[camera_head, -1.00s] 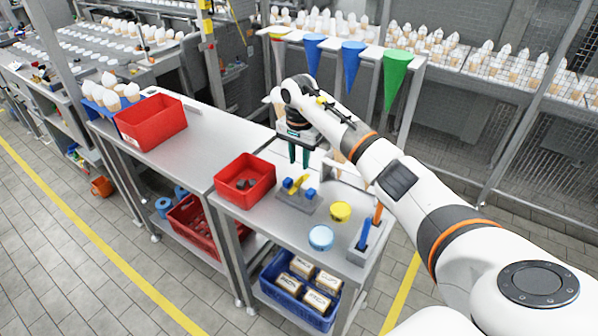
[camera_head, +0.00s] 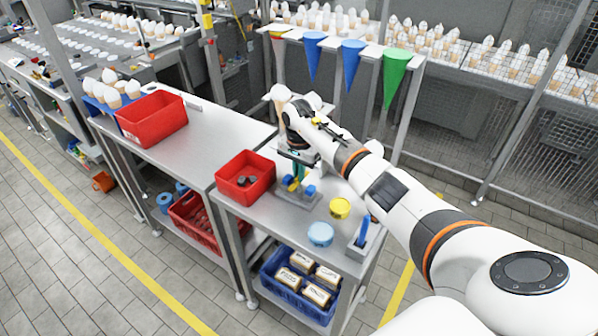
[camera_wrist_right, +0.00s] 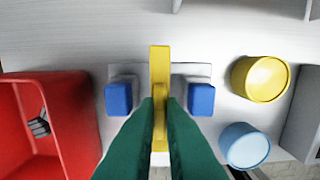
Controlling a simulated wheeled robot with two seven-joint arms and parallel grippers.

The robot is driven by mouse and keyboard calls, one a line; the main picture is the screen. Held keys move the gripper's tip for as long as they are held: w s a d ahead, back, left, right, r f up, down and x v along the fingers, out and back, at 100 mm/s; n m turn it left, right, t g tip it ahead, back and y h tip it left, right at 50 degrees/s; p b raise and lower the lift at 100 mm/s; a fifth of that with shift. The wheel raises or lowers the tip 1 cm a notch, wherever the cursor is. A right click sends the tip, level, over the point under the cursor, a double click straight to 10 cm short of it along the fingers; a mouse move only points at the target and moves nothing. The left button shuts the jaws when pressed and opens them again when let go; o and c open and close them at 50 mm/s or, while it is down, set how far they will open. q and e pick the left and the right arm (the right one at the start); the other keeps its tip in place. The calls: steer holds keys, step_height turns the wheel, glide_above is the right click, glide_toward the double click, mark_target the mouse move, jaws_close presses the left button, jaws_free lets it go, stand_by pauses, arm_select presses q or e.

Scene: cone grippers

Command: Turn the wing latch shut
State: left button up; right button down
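The wing latch is a yellow bar (camera_wrist_right: 160,62) with a raised rib, on a grey plate between two blue blocks (camera_wrist_right: 118,98) (camera_wrist_right: 201,99). In the wrist view the bar points up and down the picture, across the line between the blocks and over neither. In the head view the latch (camera_head: 291,185) is partly hidden by my right gripper (camera_head: 297,174). That gripper points down at the latch. Its green fingers (camera_wrist_right: 160,110) lie close on both sides of the rib with no visible gap, so it looks shut on it. My left gripper is not in view.
A red bin (camera_head: 245,178) stands left of the latch. A yellow round piece (camera_head: 340,208), a light-blue round piece (camera_head: 320,234) and a holder with a blue-handled item (camera_head: 362,232) stand to the right. Coloured cones (camera_head: 351,62) hang from a rack behind.

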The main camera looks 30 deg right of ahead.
steer(key=m+b, duration=0.2)
steer(key=b, duration=0.1)
steer(key=shift+d+f, duration=0.1)
steer(key=shift+f, duration=0.05)
steer(key=shift+m+b, duration=0.75)
steer(key=shift+m, duration=0.15)
steer(key=shift+m+b, duration=0.3)
steer(key=shift+m, duration=0.6)
steer(key=m, duration=0.2)
steer(key=shift+m+b, duration=0.35)
steer(key=shift+m, duration=0.05)
steer(key=m, duration=0.3)
steer(key=shift+r+m, duration=0.2)
steer(key=shift+m, duration=0.1)
steer(key=m, duration=0.5)
steer(key=shift+m+b, duration=0.3)
steer(key=shift+m, duration=0.1)
steer(key=c, duration=1.5)
jaws_free()
steer(key=shift+c, duration=0.2)
